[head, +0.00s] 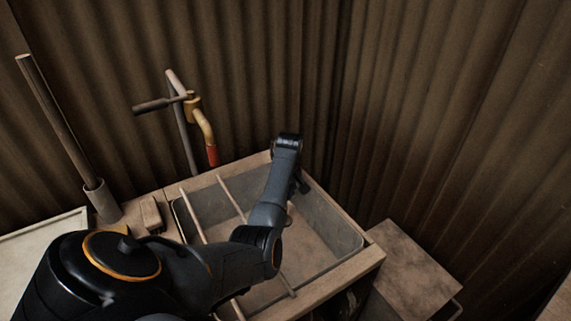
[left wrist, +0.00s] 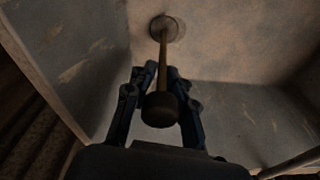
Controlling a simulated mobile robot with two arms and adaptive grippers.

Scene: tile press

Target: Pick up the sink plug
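The sink plug (left wrist: 162,62) shows in the left wrist view as a thin brownish rod with a dark rounded knob at its near end. The rod's far end meets a round drain fitting (left wrist: 172,28) in the sink floor; I cannot tell whether it is seated there. My left gripper (left wrist: 161,72) has its fingers drawn in on both sides of the rod just beyond the knob, and looks shut on it. In the head view my left arm reaches over the grey sink (head: 335,232) and hides the plug and gripper. My right gripper is out of view.
Two thin rods (head: 232,198) cross the sink. A brass tap with a red end (head: 206,135) stands behind it. A wooden pole in a holder (head: 102,200) is at the left. Corrugated walls close in behind, and a low slab (head: 415,268) is at the right.

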